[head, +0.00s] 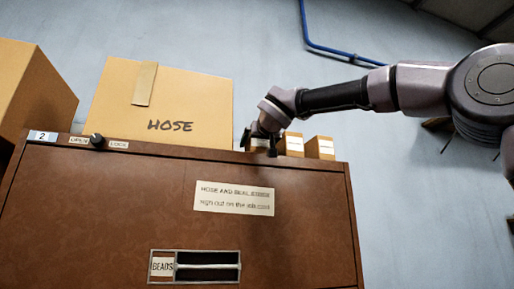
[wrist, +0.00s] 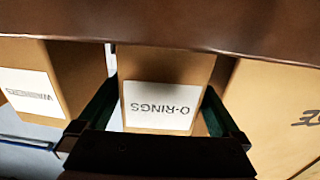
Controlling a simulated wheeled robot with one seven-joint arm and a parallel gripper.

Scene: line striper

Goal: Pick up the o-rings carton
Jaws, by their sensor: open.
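The o-rings carton (wrist: 168,66) is a small tan box with a white label reading O-RINGS, upside down in the wrist view. My gripper (wrist: 158,98) is open, with one dark green finger on each side of the carton. Whether either finger touches it cannot be told. In the head view my gripper (head: 261,140) is at the top front edge of the brown cabinet, just right of the large HOSE box. It hides most of what stands behind it there, so the o-rings carton cannot be made out clearly in that view.
The brown cabinet (head: 110,205) carries the HOSE box (head: 190,105), another large box (head: 35,90) at left, and small labelled cartons (head: 320,148) at right. In the wrist view a labelled carton (wrist: 70,70) and the HOSE box (wrist: 270,110) flank the o-rings carton closely.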

